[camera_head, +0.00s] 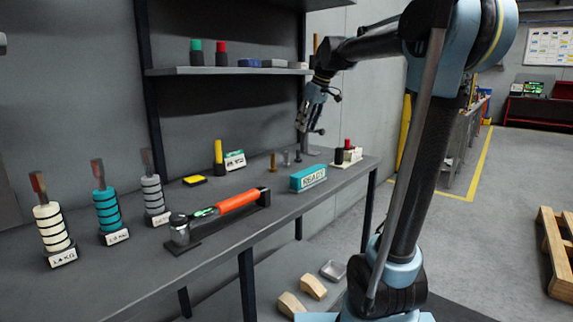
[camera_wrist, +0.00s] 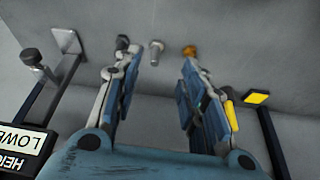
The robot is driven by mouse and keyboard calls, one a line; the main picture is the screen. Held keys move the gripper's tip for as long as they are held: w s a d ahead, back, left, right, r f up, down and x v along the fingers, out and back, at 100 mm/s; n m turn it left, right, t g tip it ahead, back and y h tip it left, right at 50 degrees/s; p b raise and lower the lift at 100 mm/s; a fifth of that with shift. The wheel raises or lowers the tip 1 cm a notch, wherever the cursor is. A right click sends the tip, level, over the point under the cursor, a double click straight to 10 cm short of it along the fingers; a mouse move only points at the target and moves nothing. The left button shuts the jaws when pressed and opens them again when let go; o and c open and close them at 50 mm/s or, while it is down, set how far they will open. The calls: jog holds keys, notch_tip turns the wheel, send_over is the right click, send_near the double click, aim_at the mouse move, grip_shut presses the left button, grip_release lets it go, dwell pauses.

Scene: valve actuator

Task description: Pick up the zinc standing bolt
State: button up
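The zinc standing bolt (camera_wrist: 155,52) is light grey and shows in the wrist view between two other bolts. It also shows in the head view (camera_head: 287,158), upright near the far part of the bench. A dark bolt (camera_wrist: 122,42) is to its left and a brass bolt (camera_wrist: 190,50) to its right in the wrist view. My gripper (camera_wrist: 150,72) is open and empty, its two fingers spread either side of the zinc bolt's line. In the head view my gripper (camera_head: 304,122) hangs above the bolts, apart from them.
A teal "READY" block (camera_head: 308,179) stands in front of the bolts on the bench (camera_head: 240,238). Red and black pegs (camera_head: 347,152) stand to the right. A shelf (camera_head: 225,71) is above, against the wall.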

jog(key=w+a+r, duration=0.2)
jog(key=w, duration=0.1)
jog(key=n, duration=0.1)
send_near(286, 152)
notch_tip(286, 152, down, 5)
jog(key=w, duration=0.2)
jog(key=shift+a+x, duration=0.2)
jog(key=shift+x, duration=0.75)
jog(key=shift+a+x, duration=0.25)
jog(key=shift+x, duration=0.7)
jog(key=shift+a+x, duration=0.2)
jog(key=shift+x, duration=0.7)
jog(key=shift+r, duration=0.15)
jog(key=shift+c, duration=0.3)
grip_shut()
